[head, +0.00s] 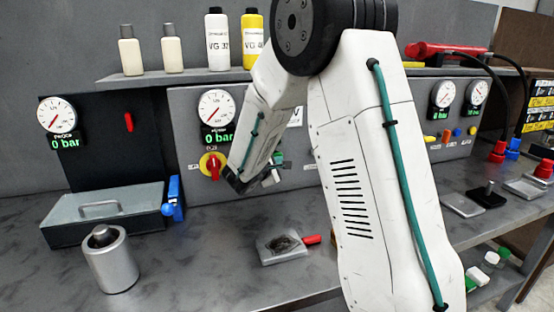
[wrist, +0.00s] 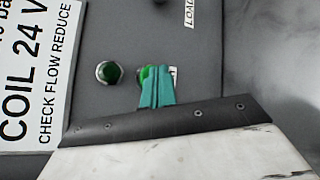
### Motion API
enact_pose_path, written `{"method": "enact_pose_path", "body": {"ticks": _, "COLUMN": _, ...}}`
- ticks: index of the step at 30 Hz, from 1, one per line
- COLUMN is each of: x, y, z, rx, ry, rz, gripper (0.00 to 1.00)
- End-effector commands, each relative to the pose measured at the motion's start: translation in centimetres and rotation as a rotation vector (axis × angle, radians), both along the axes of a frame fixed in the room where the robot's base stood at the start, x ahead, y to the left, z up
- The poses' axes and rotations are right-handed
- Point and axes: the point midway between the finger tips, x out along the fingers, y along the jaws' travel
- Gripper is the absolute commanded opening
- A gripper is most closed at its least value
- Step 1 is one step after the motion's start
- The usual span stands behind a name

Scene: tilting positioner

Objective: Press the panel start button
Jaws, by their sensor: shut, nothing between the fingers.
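In the wrist view, my gripper (wrist: 155,72) is shut, its teal fingers together and pointing at the grey panel (wrist: 130,30). A bright green button (wrist: 146,71) shows just behind the fingertips and is mostly covered by them. I cannot tell whether they touch it. A darker green round piece with a metal ring (wrist: 108,72) sits to the left, clear of the fingers. A small white label beside the fingers is mostly hidden. In the head view, my gripper (head: 277,158) is at the panel (head: 185,110), partly hidden by my arm.
A red knob on a yellow plate (head: 212,166) sits left of my gripper, under a gauge (head: 215,107). Below on the bench are a grey block with a red handle (head: 285,247) and a metal cylinder (head: 110,263). A shelf with bottles (head: 217,40) runs above.

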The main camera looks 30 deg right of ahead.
Motion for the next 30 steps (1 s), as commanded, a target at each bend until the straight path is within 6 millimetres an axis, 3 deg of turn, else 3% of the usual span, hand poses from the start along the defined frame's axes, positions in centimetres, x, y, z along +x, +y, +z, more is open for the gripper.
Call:
{"method": "enact_pose_path", "body": {"ticks": 19, "x": 0.3, "y": -0.1, "z": 0.0, "rx": 0.000, "ry": 0.000, "rz": 0.000, "gripper": 0.00}}
{"method": "enact_pose_path", "body": {"ticks": 30, "x": -1.3, "y": 0.3, "z": 0.0, "rx": 0.000, "ry": 0.001, "rz": 0.000, "gripper": 0.00}}
